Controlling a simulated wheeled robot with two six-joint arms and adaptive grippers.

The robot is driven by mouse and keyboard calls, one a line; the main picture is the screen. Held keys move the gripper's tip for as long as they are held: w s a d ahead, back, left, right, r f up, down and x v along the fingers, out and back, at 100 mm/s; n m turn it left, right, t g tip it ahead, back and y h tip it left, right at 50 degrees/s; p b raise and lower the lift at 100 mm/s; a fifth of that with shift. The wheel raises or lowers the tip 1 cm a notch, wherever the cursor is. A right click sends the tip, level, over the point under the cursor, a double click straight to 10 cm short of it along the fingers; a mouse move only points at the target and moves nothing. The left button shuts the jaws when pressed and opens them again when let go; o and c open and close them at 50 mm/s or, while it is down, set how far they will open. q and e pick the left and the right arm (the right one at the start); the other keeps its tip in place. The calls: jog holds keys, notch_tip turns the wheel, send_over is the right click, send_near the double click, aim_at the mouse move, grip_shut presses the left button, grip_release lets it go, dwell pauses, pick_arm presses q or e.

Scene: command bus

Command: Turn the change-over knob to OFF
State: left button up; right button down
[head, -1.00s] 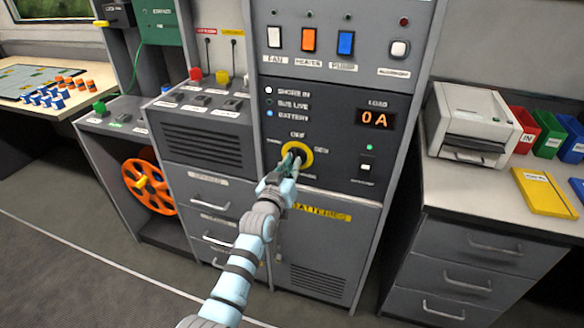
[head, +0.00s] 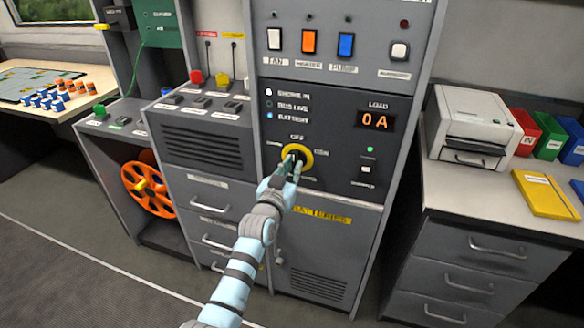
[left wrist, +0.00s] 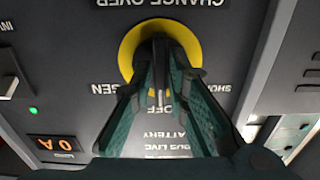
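The change-over knob (head: 306,157) is a black grip on a round yellow plate, on the dark panel of the tall grey cabinet. OFF is printed above it and GEN to its right. My left gripper (head: 291,160) is at the knob, its fingers on either side of the black grip. In the left wrist view, which is upside down, the yellow plate (left wrist: 128,50) shows behind the fingertips (left wrist: 162,58), and they look closed on the grip. My right gripper is out of view.
The load display (head: 375,120) reads 0 A. A small switch (head: 366,169) under a green lamp sits right of the knob. Rocker switches (head: 309,42) are above. A counter with a printer (head: 472,125) stands right; an orange reel (head: 147,188) is low left.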

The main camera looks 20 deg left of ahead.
pick_arm(q)
jog(key=shift+o, duration=0.8)
jog(key=s, duration=1.2)
jog(key=shift+a, duration=0.35)
jog(key=shift+r, duration=0.1)
